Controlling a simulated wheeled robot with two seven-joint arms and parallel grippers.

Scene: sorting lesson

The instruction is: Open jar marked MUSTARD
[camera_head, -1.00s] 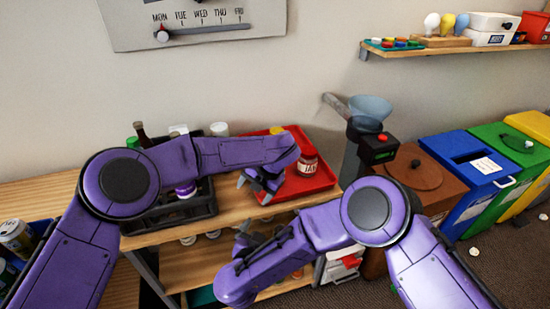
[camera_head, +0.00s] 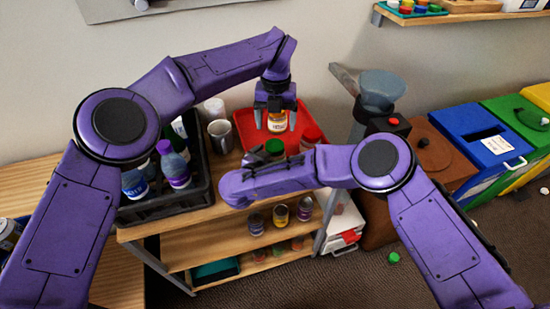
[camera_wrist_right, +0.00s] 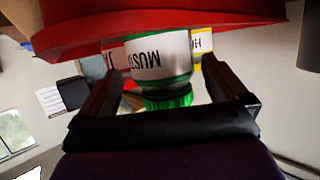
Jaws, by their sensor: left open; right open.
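The jar marked MUST… (camera_wrist_right: 163,62), its last letters out of sight, has a white label and a green lid (camera_wrist_right: 167,100). It appears upside down in the right wrist view, against the red tray (camera_wrist_right: 160,30). In the head view its green lid (camera_head: 275,147) shows just above my right forearm, which hides the rest. My right gripper (camera_wrist_right: 163,85) is open, with one finger on each side of the mustard jar; contact is not clear. My left gripper (camera_head: 275,120) is open and points down, its fingers around a yellow-topped jar (camera_head: 277,124) behind the mustard jar.
A red-lidded jar (camera_head: 311,135) stands on the tray at right. A black crate (camera_head: 168,211) with bottles stands at left, beside a metal cup (camera_head: 220,135). Small jars (camera_head: 281,214) stand on the shelf below. A grinder-like machine (camera_head: 380,95) is right of the tray.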

